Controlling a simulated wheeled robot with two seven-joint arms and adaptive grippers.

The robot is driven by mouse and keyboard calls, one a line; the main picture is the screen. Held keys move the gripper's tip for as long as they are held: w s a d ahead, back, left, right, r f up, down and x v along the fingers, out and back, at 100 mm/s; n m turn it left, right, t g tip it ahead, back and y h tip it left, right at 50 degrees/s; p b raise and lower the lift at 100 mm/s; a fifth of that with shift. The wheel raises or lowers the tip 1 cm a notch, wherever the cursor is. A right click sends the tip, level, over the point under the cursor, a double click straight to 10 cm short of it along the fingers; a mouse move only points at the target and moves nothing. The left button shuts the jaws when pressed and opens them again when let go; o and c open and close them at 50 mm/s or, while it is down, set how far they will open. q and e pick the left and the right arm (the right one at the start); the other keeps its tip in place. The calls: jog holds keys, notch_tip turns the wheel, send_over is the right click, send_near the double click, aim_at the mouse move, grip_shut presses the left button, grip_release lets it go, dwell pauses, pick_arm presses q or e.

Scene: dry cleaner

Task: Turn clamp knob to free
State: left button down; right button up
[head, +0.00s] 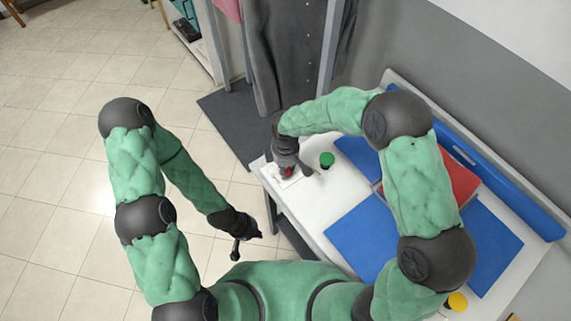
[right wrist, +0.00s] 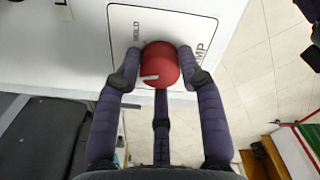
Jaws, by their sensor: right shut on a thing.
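The red clamp knob (right wrist: 160,62) sits on a white label plate (right wrist: 122,20) with dark lettering, partly hidden by my fingers. A short white mark shows on the knob's lower left side, pointing left in the right wrist view. My right gripper (right wrist: 161,68) is shut around the knob, with one finger on each side and a third below. In the head view the knob (head: 287,171) shows as a small red patch under my right gripper (head: 288,172), at the table's left corner. My left gripper (head: 246,240) hangs over the floor, away from the knob; its fingers are too small to read.
The white table (head: 300,205) holds a green round button (head: 327,159), blue pads (head: 365,235), a red pad (head: 455,180) and a yellow button (head: 457,301). Dark garments (head: 275,50) hang behind. Open tiled floor (head: 60,110) lies at left.

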jog(key=n+p, duration=0.2)
jog(key=n, duration=0.3)
jog(key=shift+s+p, duration=0.1)
jog(key=shift+p, duration=0.2)
jog(key=shift+n, duration=0.4)
jog(key=o, duration=1.1)
jog(key=shift+o, duration=0.2)
notch_tip(320, 180, up, 12)
jog(key=shift+f, duration=0.1)
